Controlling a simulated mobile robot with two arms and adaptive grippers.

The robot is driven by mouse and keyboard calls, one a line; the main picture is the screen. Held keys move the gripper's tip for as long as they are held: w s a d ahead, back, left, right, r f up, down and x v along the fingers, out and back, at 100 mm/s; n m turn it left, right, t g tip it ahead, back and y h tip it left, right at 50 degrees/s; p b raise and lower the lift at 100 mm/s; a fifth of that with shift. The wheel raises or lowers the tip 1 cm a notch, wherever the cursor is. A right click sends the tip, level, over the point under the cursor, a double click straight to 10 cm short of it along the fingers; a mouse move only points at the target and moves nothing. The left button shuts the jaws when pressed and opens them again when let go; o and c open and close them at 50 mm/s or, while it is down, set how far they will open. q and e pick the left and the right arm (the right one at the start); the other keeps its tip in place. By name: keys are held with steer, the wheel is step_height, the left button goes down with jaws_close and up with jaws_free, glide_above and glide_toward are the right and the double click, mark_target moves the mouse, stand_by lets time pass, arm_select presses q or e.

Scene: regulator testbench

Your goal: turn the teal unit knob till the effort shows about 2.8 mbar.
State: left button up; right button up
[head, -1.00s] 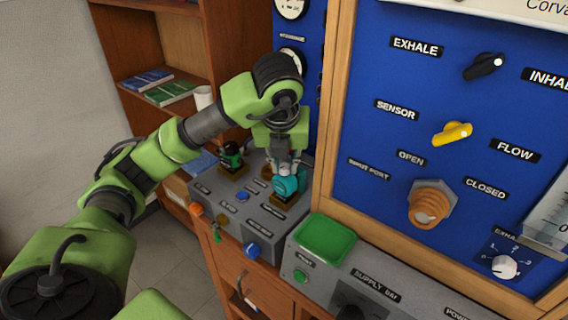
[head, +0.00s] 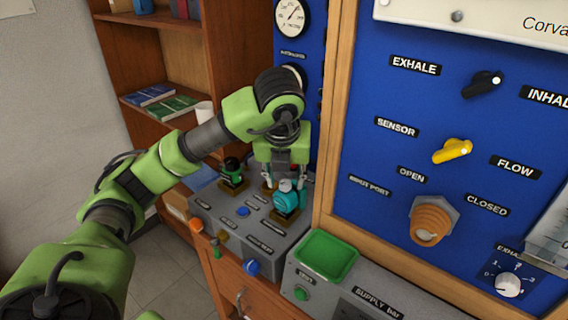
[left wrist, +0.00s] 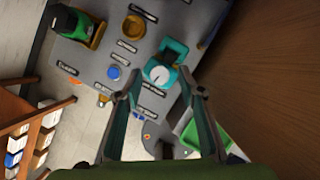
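The teal unit (head: 288,200) stands on the grey bench box, with a pale round top visible. In the left wrist view the teal unit (left wrist: 172,54) shows a white, marked knob (left wrist: 160,75) facing the camera. My left gripper (head: 284,182) is over the unit, pointing down. In the left wrist view its fingers (left wrist: 160,84) are apart, one on each side of the knob, with gaps visible; I cannot tell whether either touches. My right gripper is in neither view. No effort reading in mbar is legible.
A green-topped unit (head: 232,173) stands left of the teal one on the grey box (head: 222,210). A blue knob (head: 251,267) is on its front. A green tray (head: 327,255) sits right. The blue panel (head: 390,95) rises close by. A dial gauge (head: 291,18) is above.

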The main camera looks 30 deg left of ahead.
arm_select(q)
steer(key=v, duration=1.1)
steer(key=shift+r, duration=0.2)
steer(key=shift+s, duration=0.15)
stand_by(0.3)
